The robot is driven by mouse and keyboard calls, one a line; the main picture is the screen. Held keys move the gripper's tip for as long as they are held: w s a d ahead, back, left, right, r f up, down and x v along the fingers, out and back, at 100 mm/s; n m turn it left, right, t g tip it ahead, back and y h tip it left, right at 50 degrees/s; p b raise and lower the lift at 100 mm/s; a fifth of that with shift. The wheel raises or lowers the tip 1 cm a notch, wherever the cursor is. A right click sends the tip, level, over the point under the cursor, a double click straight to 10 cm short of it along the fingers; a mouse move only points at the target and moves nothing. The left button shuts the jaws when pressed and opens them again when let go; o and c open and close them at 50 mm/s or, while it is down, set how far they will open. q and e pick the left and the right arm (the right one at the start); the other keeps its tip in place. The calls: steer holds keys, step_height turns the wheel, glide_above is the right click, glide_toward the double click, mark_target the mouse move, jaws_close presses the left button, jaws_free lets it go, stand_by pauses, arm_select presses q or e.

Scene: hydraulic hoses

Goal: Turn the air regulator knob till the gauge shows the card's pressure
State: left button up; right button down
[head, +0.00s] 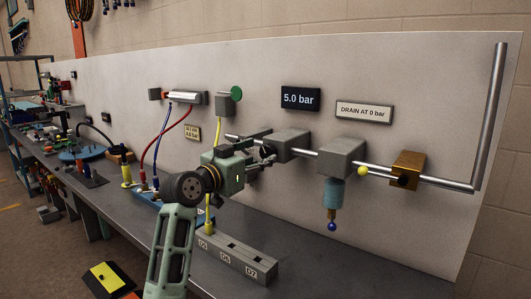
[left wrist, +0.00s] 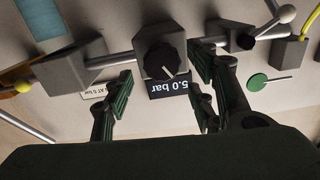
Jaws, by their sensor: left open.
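The regulator is a grey block (head: 292,143) on the silver pipe. Its black round knob (left wrist: 163,61) with a white pointer line shows in the left wrist view; in the head view my gripper hides it. The dark gauge display (head: 300,98) reads 5.0 bar and shows upside down in the left wrist view (left wrist: 170,88). A small yellowish card (head: 193,132) is on the panel; its bar figure is too small to read surely. My left gripper (head: 262,150) is open, its fingers either side of the knob in the left wrist view (left wrist: 160,73), with gaps showing. My right gripper is out of view.
Right along the pipe are a grey block (head: 341,153) with a blue bowl (head: 333,192), a yellow ball (head: 363,171) and a brass block (head: 408,168). A sign (head: 364,111) reads DRAIN AT 0 bar. A grey slotted block (head: 236,257) stands on the bench below.

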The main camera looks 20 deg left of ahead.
mark_target(267, 153)
arm_select(q)
steer(key=x, duration=0.2)
steer(key=shift+w+d+f, duration=0.1)
steer(key=shift+w+d, duration=0.1)
steer(key=shift+w, duration=0.3)
steer(key=shift+c, duration=0.3)
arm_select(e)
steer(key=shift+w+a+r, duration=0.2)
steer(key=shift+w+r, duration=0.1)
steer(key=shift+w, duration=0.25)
arm_select(q)
steer(key=c, duration=1)
steer(key=shift+c, duration=0.4)
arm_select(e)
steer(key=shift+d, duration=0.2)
arm_select(q)
steer(key=shift+p, duration=0.3)
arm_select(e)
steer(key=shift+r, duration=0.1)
